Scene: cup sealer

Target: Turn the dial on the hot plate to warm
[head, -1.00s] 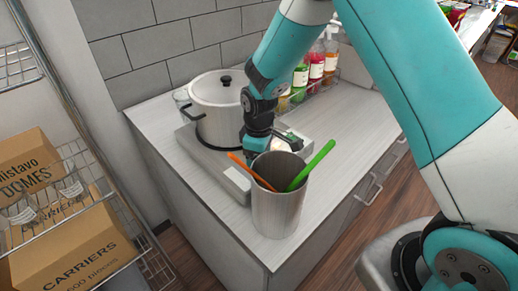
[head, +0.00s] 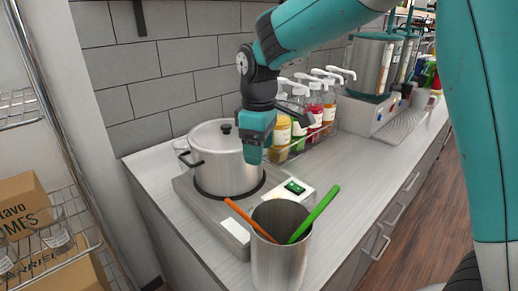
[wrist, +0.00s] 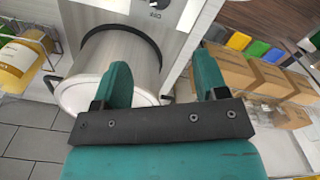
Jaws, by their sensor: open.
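The dial is not visible in the head view, where a metal cup stands in front of the plate. In the wrist view a small dark round part (wrist: 157,4), possibly the dial, is cut off at the top edge of the hot plate's panel. My gripper (head: 253,156) is open and empty, above and beside the pot's right side; its two fingers show in the wrist view (wrist: 162,78).
The metal cup (head: 275,262) holds an orange and a green stick close in front of the plate. Several pump bottles (head: 313,110) stand in a rack behind. A dispenser (head: 372,75) stands farther right. The counter (head: 345,175) is clear right of the plate.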

